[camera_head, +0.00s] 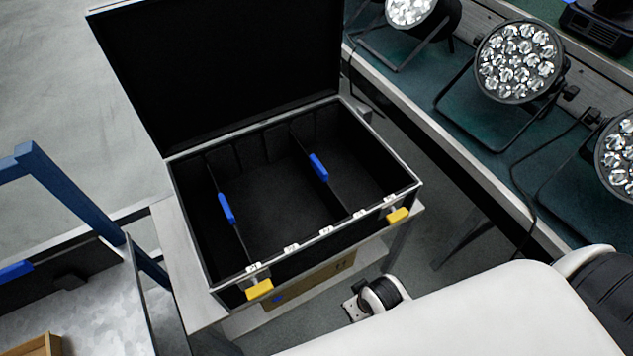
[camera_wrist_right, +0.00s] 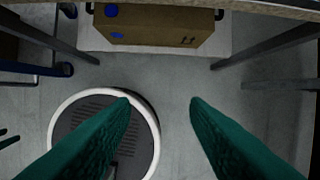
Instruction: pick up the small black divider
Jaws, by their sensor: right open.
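An open black flight case (camera_head: 317,232) stands on a table in the head view, its lid up at the back. Inside are two upright black dividers with blue tabs, a left divider (camera_head: 227,208) and a right divider (camera_head: 319,168). I cannot tell whether either is the small one. Another blue-tabbed dark piece (camera_head: 15,271) shows at the far left edge, partly cut off. My right gripper (camera_wrist_right: 160,101) is open and empty, its teal fingers apart over the floor, facing below the table. It touches no divider. My left gripper is not in view.
Several par cans (camera_head: 518,60) stand on the green-topped bench at the right. A cardboard box (camera_wrist_right: 155,25) lies on a shelf under the case. Yellow latches (camera_head: 259,289) stick out from the case front. A blue frame (camera_head: 70,192) rises at the left.

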